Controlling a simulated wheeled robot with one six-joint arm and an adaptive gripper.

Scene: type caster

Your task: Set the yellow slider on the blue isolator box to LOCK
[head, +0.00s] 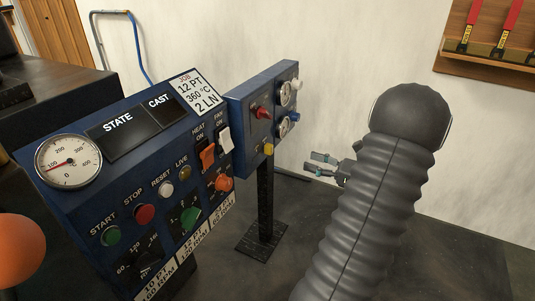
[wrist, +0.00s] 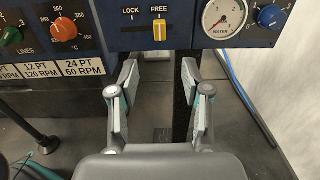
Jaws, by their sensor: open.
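The blue isolator box (head: 251,107) stands on a black post in the middle of the head view. Its lower front fills the top of the wrist view (wrist: 118,42). The yellow slider (wrist: 160,31) sits at the right end of its slot, below the word FREE; the word LOCK is to its left. It shows small in the head view (head: 268,149). My gripper (wrist: 160,80) is open and empty, its fingers spread below the slider and apart from it. In the head view my gripper (head: 322,165) is to the right of the box.
The box also carries a water gauge (wrist: 224,17) and a blue knob (wrist: 270,16) right of the slider. A blue control console (head: 120,170) with buttons and switches stands close on the left. The floor right of the post is clear.

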